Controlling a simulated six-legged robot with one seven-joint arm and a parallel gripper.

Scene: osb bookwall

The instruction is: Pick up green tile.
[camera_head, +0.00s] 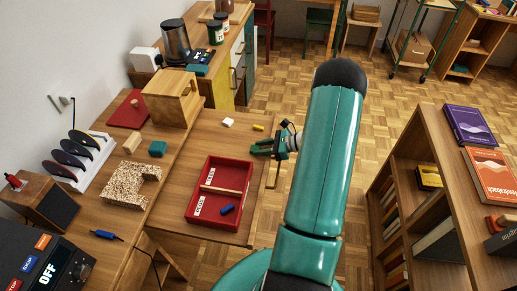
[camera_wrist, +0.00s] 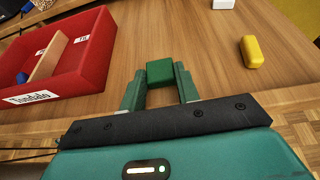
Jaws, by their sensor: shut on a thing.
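The green tile (camera_wrist: 160,72) is a small green block between the two fingertips of my gripper (camera_wrist: 159,80) in the wrist view. The gripper is shut on it, with one finger against each side. In the camera_head view my gripper (camera_head: 262,149) is at the right edge of the wooden table, to the right of the red tray; the tile cannot be told apart from the fingers there. I cannot tell whether the tile touches the tabletop or hangs just above it.
A red divided tray (camera_head: 191,213) holds a blue cylinder (camera_head: 228,209). A yellow piece (camera_wrist: 251,52) and a white block (camera_head: 228,122) lie close by. A teal block (camera_head: 157,148) and a speckled block (camera_head: 130,180) stand further left. Bare tabletop lies between tray and gripper.

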